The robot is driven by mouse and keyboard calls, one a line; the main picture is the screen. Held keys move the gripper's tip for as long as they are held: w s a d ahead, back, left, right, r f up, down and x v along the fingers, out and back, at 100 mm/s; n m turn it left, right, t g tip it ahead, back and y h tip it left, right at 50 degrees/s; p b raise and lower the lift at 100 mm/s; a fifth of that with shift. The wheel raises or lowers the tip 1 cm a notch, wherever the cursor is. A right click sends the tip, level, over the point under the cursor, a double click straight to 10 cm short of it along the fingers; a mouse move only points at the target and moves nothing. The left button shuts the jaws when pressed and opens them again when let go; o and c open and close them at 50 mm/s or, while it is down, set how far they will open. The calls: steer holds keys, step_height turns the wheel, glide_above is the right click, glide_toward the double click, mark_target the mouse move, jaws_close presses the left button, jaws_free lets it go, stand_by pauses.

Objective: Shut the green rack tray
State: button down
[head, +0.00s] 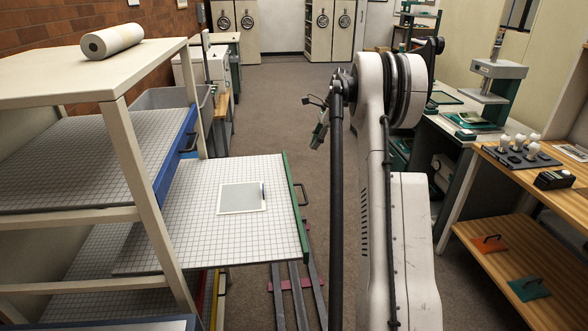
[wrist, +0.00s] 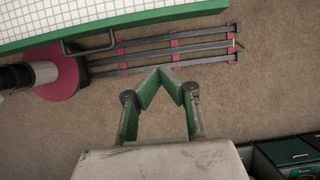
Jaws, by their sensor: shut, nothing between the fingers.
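The green rack tray (head: 170,220) is pulled out of the rack to the right, with a white gridded surface and a green front edge (head: 293,205). A dark handle (head: 301,194) sits on that edge. In the wrist view, the green edge (wrist: 130,20) and its handle (wrist: 88,46) are at the upper left. My gripper (head: 318,128) hangs beyond and right of the tray, apart from it. In the wrist view my gripper (wrist: 160,73) has its green fingertips together, empty, over the floor.
A white-bordered grey sheet (head: 242,198) lies on the tray. A blue-fronted tray (head: 176,158) sits above it in the rack (head: 140,170). Floor rails (head: 298,290) with magenta brackets run beside the tray. A wooden bench (head: 535,205) stands at the right. The aisle floor (head: 270,110) is clear.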

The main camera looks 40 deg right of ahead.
steer(key=w+a+f+b, duration=0.1)
steer(key=w+a+f, duration=0.3)
steer(key=f, duration=0.5)
steer(key=shift+a+f, duration=0.25)
steer(key=shift+a, duration=0.85)
